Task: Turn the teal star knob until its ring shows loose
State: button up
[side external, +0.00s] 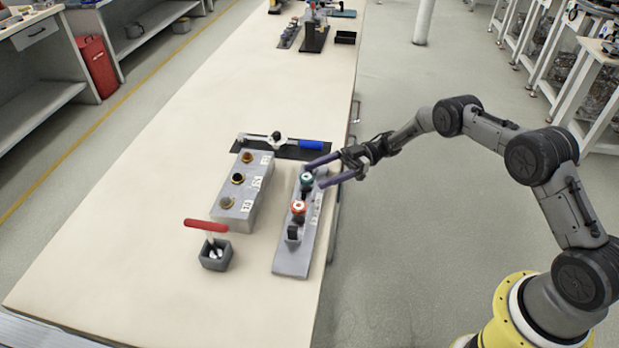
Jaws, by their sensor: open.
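The teal star knob (306,180) stands on a grey panel (293,262) near the right edge of the table. My gripper (314,175) is open, its two long purple fingers reaching in from the right at the teal knob. One finger passes on the far side of the knob and the other on the near side. I cannot tell whether either touches it. The knob's ring is too small to read.
A grey block (236,208) with several round fittings and white labels stands left of the panel. A dark plate with a blue handle (311,145) lies behind. The table's left side is clear.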

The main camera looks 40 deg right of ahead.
jog(key=d, duration=0.9)
jog(key=shift+s+d, duration=0.3)
jog(key=shift+s, duration=0.1)
